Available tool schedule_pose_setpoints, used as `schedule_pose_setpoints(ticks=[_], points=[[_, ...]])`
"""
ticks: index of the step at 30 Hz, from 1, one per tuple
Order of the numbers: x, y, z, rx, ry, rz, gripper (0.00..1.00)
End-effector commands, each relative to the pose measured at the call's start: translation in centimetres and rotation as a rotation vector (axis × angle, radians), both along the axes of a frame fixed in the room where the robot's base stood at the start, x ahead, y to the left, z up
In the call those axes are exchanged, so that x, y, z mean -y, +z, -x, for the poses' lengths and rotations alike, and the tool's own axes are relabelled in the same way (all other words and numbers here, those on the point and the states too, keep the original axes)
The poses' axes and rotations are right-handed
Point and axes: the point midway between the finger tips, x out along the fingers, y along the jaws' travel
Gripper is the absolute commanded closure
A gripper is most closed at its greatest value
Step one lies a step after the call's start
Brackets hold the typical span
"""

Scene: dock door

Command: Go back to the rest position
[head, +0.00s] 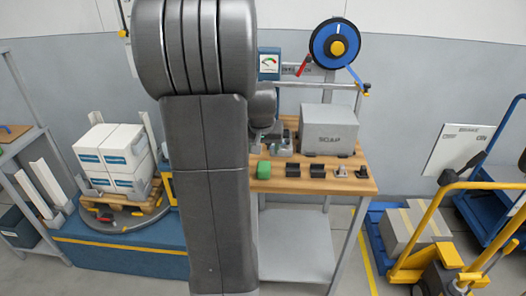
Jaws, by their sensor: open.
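My arm rises large and dark in the head view and hides the middle left of the scene. My gripper (270,136) shows small, just right of the arm, over the back left part of the wooden workbench (310,186). It is partly hidden by my own arm, and its fingers are hard to make out. I see nothing held in it. A green block (264,170) lies in front, near the bench's front edge.
Several small dark items (318,171) line the bench front. A blue strap reel (336,43) hangs above. White boxes (113,152) sit on a pallet on a turntable at left.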

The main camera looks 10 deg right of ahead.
Motion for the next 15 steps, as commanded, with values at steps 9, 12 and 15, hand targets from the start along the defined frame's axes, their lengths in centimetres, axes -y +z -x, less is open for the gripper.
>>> schedule_pose_setpoints(ticks=[9, 12, 15], points=[[0.0, -0.1, 0.0, 0.000, 0.000, 0.000, 0.38], [0.1, -0.6, -0.2, -0.001, 0.000, 0.000, 0.38], [0.2, -1.6, -0.6, -0.003, 0.000, -0.001, 0.38]])
